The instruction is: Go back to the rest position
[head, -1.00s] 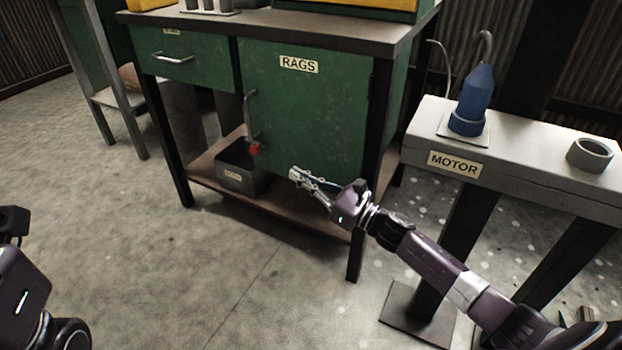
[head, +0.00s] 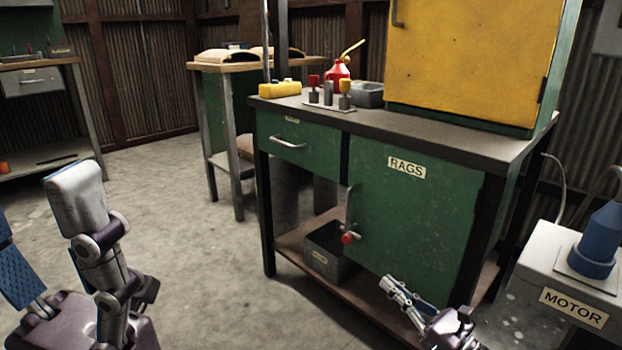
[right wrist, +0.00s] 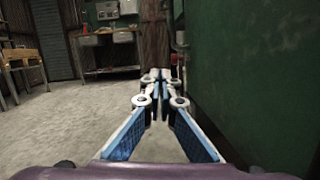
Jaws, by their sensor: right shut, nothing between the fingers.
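My right gripper (head: 390,284) is shut and empty, low in front of the green cabinet door (head: 408,228) labelled RAGS. In the right wrist view its fingertips (right wrist: 159,75) meet, with nothing between them, and a green panel (right wrist: 250,80) stands close on the right. My left gripper (head: 38,222) is large and close at the lower left of the head view. Its white finger and blue-padded finger stand apart, partly cut off by the picture edge, with nothing seen between them.
A grey bin (head: 325,257) stands on the lower shelf. A grey stand labelled MOTOR (head: 572,307) with a blue part (head: 598,240) is at the right. The floor (head: 190,240) left of the cabinet is clear. A wooden-topped table (head: 210,67) stands behind.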

